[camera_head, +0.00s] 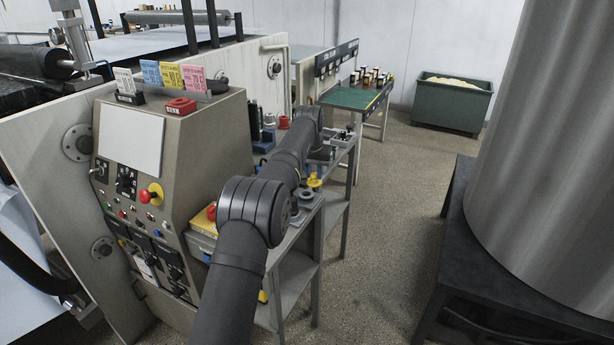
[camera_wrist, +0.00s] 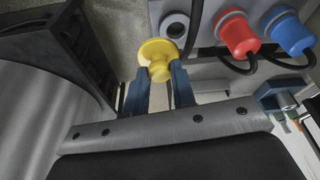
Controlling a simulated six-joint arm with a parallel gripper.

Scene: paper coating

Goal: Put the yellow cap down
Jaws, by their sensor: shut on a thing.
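The yellow cap (camera_wrist: 158,50) is round, with a wide flange and a smaller round part. In the wrist view it sits between the tips of my gripper's two blue fingers (camera_wrist: 161,75), which are shut on it. In the head view the yellow cap (camera_head: 314,182) shows small beside my arm, above or at the near part of a grey shelf cart (camera_head: 298,232). I cannot tell whether it touches a surface below. My gripper's fingers are not clear in the head view.
Red (camera_wrist: 238,38) and blue (camera_wrist: 287,32) round parts with black cables lie right of the cap in the wrist view. A grey ring (camera_wrist: 175,20) is just behind it. A control cabinet (camera_head: 205,135) stands left of my arm; a large metal cylinder (camera_head: 555,150) stands at right.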

